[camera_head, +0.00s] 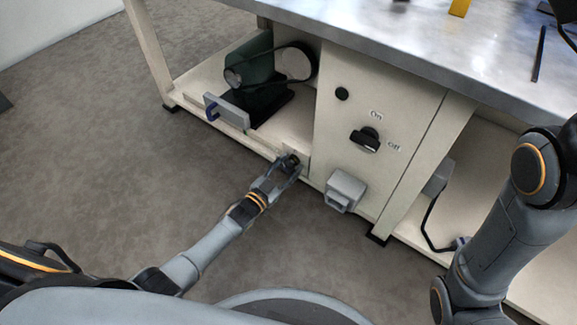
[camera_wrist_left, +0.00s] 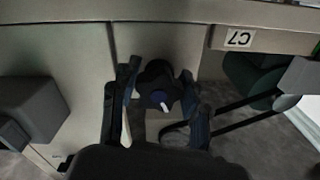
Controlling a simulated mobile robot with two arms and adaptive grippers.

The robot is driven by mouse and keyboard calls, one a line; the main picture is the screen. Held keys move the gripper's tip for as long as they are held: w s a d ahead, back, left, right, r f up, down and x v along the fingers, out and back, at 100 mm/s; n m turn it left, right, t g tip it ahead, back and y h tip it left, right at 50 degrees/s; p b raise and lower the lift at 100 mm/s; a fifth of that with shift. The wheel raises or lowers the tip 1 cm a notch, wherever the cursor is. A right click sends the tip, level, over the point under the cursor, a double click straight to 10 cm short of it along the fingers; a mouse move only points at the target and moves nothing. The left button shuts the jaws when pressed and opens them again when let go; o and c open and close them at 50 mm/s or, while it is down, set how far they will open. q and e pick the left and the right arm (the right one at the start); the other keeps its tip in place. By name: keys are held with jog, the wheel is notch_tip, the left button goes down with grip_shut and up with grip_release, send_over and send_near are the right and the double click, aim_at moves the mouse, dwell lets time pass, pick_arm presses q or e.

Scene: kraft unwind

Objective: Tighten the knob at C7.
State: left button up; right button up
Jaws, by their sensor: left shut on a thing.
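In the left wrist view a black lobed knob (camera_wrist_left: 160,80) with a white mark sits near the middle, below and left of the C7 label (camera_wrist_left: 239,38). My left gripper (camera_wrist_left: 161,92) has a finger on each side of the knob and is shut on it. In the head view the gripper (camera_head: 287,166) is at the lower edge of the bench, left of the cream switch panel. The knob is small and mostly hidden by the fingers there. My right arm shows at the right, but its gripper is out of view.
The cream panel has a rotary On/Off switch (camera_head: 366,139), a black button (camera_head: 342,93) and a grey box (camera_head: 345,191). A dark green motor (camera_head: 257,66) with a black belt (camera_head: 315,63) stands on the lower shelf (camera_head: 190,87). The metal benchtop (camera_head: 420,35) overhangs. Floor in front is clear.

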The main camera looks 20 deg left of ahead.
pick_arm(q)
jog(key=shift+s+a+f+m, duration=0.1)
jog(key=shift+m, duration=0.95)
jog(key=shift+s+a+f+m, duration=0.1)
jog(key=shift+m, duration=0.95)
jog(key=o, duration=1.2)
jog(key=shift+a, duration=0.1)
jog(key=shift+c, duration=0.2)
jog(key=shift+w+r, duration=0.1)
jog(key=shift+r, duration=0.05)
jog(key=v, duration=1.2)
